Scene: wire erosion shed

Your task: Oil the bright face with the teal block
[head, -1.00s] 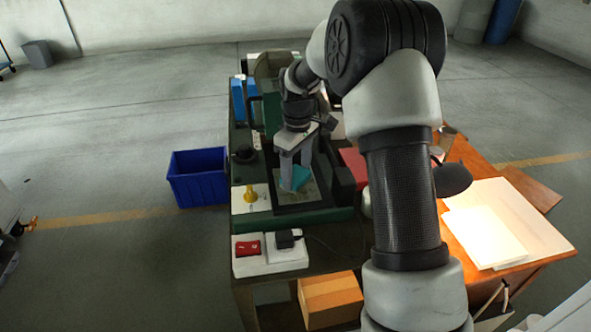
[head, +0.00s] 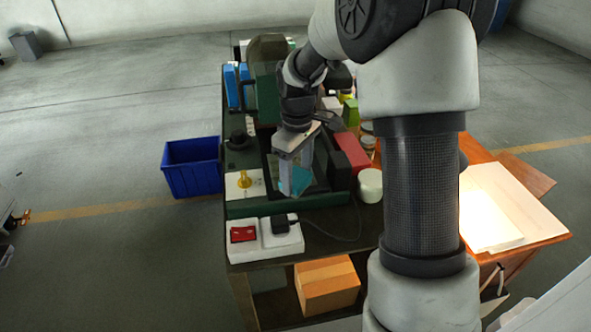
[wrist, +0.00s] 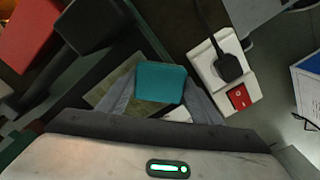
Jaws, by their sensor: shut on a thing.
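My gripper (head: 296,180) is shut on the teal block (head: 302,180). In the wrist view the teal block (wrist: 160,82) sits between the two grey fingers. A dull greenish-grey plate (wrist: 117,88), perhaps the bright face, lies behind the block in the dark recess of the green machine (head: 240,208). The block covers part of this plate, and the gripper hides most of it in the head view. I cannot tell whether the block touches it.
A white socket box (head: 265,247) with a red switch and black plug stands in front of the machine. A red box (head: 351,152) and a white round tub (head: 369,185) stand to its right. A blue bin (head: 192,168) is on the floor at left.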

